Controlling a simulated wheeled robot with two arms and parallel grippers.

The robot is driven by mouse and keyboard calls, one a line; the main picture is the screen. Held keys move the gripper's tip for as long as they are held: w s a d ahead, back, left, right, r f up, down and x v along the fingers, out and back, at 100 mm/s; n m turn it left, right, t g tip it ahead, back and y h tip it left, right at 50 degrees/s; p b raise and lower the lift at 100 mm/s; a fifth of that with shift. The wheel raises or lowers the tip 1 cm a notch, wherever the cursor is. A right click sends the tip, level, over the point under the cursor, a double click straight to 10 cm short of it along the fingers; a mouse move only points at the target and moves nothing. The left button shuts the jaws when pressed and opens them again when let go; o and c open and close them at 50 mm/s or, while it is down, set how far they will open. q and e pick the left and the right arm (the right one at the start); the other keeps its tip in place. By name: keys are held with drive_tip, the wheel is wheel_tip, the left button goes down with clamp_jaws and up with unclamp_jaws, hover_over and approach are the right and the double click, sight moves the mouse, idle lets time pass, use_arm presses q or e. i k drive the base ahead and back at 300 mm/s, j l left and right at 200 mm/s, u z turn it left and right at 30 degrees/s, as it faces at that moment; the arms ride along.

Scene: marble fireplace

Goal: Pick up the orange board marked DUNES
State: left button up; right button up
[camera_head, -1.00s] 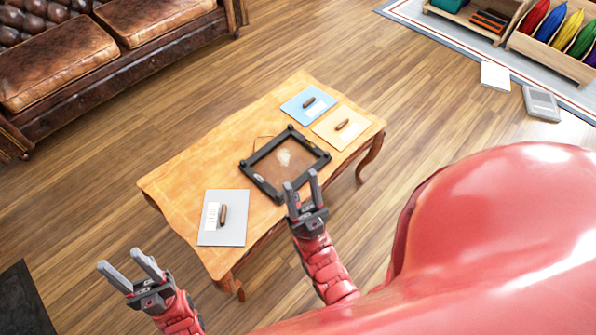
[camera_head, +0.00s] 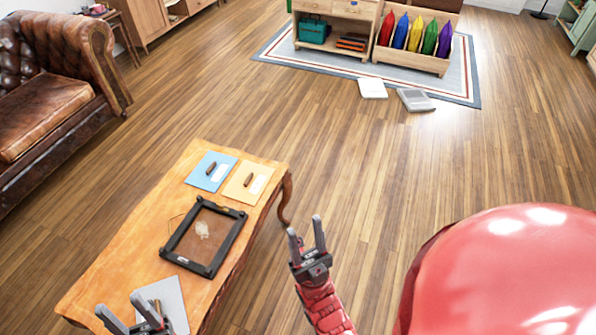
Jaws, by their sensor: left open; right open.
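An orange board (camera_head: 239,187) with a brown handle and a white label lies flat at the far right end of the wooden table (camera_head: 120,240). The label is too small to read. A blue board (camera_head: 201,175) lies beside it on the left. My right gripper (camera_head: 305,235) is open and empty, right of the table and nearer to me than the orange board. My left gripper (camera_head: 120,316) is open and empty at the lower left, in front of a grey board (camera_head: 175,298) on the near end of the table and partly hiding it.
A dark frame (camera_head: 222,247) with a brown inside lies mid-table. A leather sofa (camera_head: 60,110) stands at the left. Open wood floor lies right of the table. At the back, a rug (camera_head: 465,88) bears shelves with colored cushions (camera_head: 414,35); two flat items lie near them.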

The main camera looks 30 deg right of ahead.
sight(247, 185)
drive_tip(key=z, duration=0.4)
drive_tip(key=i+l, duration=0.4)
drive_tip(key=i+l+u, duration=0.2)
drive_tip(key=u, duration=0.2)
drive_tip(key=i+l+u, duration=0.45)
drive_tip(key=l+u, duration=0.3)
drive_tip(key=j, duration=0.1)
